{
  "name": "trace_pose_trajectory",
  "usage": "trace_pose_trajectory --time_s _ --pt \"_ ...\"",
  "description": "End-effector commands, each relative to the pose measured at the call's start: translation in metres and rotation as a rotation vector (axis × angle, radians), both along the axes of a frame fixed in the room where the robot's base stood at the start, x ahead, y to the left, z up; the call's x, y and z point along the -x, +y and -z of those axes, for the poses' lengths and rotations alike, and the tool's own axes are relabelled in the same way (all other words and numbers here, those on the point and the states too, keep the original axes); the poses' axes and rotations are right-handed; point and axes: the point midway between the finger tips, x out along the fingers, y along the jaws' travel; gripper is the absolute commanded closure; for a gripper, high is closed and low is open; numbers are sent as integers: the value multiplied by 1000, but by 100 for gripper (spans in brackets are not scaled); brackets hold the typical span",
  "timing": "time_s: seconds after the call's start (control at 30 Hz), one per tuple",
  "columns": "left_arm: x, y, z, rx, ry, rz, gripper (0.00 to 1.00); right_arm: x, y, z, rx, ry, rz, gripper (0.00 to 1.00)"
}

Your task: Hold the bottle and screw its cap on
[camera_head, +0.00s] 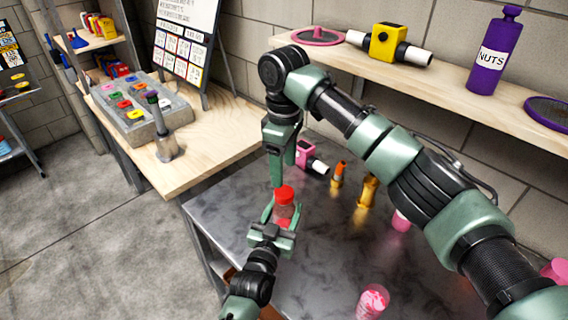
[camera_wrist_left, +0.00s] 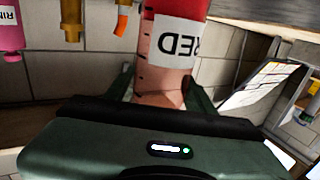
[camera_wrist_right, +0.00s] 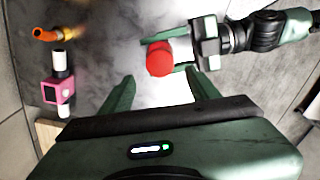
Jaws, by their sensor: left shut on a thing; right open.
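The bottle (camera_head: 284,208) is clear with reddish content and stands upright above the metal table. My left gripper (camera_head: 279,220) is shut on it. In the left wrist view the bottle (camera_wrist_left: 164,72) shows a white label reading RED between the fingers. A red cap (camera_head: 285,192) is at the bottle's top; whether it is seated or screwed tight I cannot tell. The cap (camera_wrist_right: 160,58) also shows from above in the right wrist view. My right gripper (camera_head: 281,170) is open and empty, pointing down just above and behind the cap. Its fingers (camera_wrist_right: 158,95) are apart, with the cap beyond their tips.
On the metal table (camera_head: 232,213) stand a pink-and-white part (camera_head: 308,158), an orange-tipped part (camera_head: 339,173), a brass fitting (camera_head: 367,190) and a pink-filled jar (camera_head: 372,301). A wooden bench (camera_head: 217,140) is at the left. A shelf (camera_head: 455,75) runs along the wall.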

Motion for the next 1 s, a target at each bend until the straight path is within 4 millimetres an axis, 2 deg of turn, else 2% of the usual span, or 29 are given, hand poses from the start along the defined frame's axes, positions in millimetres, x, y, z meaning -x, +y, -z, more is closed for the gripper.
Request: trace_pose_trajectory --time_s 0.3,0.5,0.63,0.9,0.93,1.0 --pt "0 0 1 1 1 1 100 1 0 46 1 3 2 39" --pt "0 0 1 1 1 1 100 0 0 69 1 1 2 39" --pt "0 0 1 1 1 1 100 0 0 76 1 0 2 39" --pt "0 0 1 1 1 1 100 0 0 77 1 0 2 39" --pt "0 0 1 1 1 1 100 0 0 77 1 0 2 42" --pt "0 0 1 1 1 1 100 0 0 77 1 0 2 61"
